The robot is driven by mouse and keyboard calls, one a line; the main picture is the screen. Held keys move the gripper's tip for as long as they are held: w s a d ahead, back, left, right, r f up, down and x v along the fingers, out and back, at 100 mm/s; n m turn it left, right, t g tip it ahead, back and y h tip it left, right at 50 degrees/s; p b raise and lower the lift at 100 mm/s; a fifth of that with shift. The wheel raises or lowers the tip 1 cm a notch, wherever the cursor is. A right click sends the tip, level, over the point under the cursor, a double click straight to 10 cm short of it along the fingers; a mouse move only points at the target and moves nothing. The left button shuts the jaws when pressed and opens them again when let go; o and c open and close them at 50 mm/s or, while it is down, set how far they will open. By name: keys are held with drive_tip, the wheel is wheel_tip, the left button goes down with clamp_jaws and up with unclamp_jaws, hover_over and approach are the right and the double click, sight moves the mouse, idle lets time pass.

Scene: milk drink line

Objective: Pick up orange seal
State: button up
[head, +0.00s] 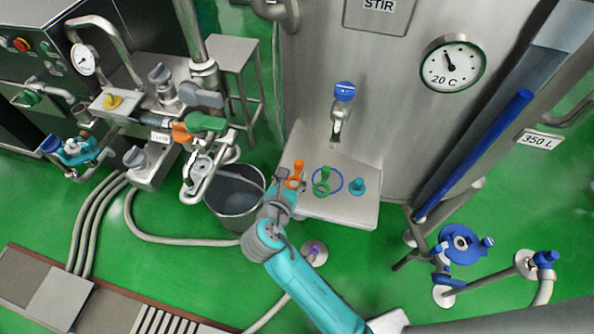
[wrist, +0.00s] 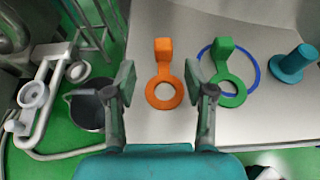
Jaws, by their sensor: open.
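The orange seal (wrist: 163,72) is a flat ring with a raised block at its far end. It lies on the steel shelf of the tank, straight ahead between my fingers in the wrist view. In the head view the orange seal (head: 298,172) shows just beyond my gripper (head: 284,180), partly behind it. My gripper is open and empty, and its two fingers also show in the wrist view (wrist: 163,105), one on each side of the ring. I cannot tell how high the fingertips are above the shelf.
A green seal (wrist: 228,75), a blue ring (wrist: 254,72) and a teal plug (wrist: 296,62) stand to the right on the same shelf (head: 345,209). A bucket (head: 238,207) is left of the shelf. A tap (head: 342,108) hangs above it at the back.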

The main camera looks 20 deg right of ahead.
sight(298, 167)
drive_tip(key=x, duration=0.3)
drive_tip(key=shift+w+d+f, duration=0.1)
drive_tip(key=shift+d+f, duration=0.05)
drive_tip(key=shift+d, duration=0.25)
drive_tip(key=shift+w+d+f, duration=0.25)
drive_tip(key=shift+w+d, duration=0.05)
drive_tip(key=shift+w, duration=0.2)
drive_tip(key=shift+c, duration=0.2)
drive_tip(key=c, duration=0.9)
